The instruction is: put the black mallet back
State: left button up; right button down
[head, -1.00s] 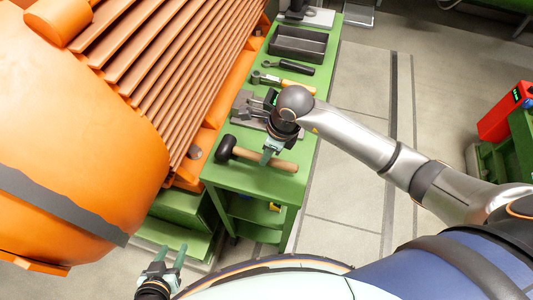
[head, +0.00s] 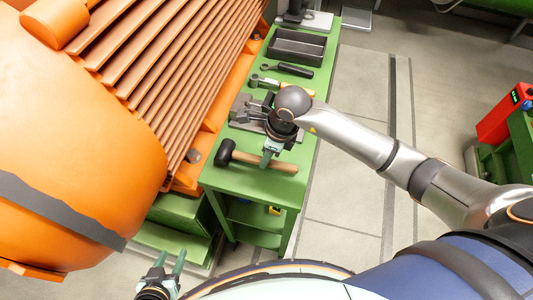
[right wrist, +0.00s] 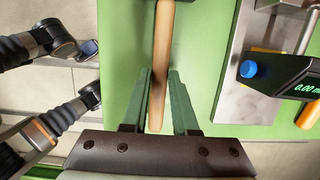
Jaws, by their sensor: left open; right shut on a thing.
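The black mallet (head: 226,152) lies on the green cart top (head: 230,182), its black head to the left and its wooden handle pointing right. The handle also runs down the middle of the right wrist view (right wrist: 163,45); the head is out of that view. My right gripper (head: 268,159) reaches down onto the handle, and its two green fingers (right wrist: 159,72) are on either side of it, shut on it. My left gripper (head: 169,264) is open and empty, low in the head view, away from the cart.
Behind the mallet are a grey metal plate (right wrist: 242,90) and a black gauge with a display (right wrist: 287,75). Farther back are wrenches (head: 294,70) and a dark grey tray (head: 297,46). A large orange ribbed housing (head: 90,130) borders the cart's left. Right of it is open floor.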

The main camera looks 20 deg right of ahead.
jog(key=shift+f, duration=0.15)
jog(key=shift+c, duration=0.6)
grip_release()
jog(key=shift+v, duration=3)
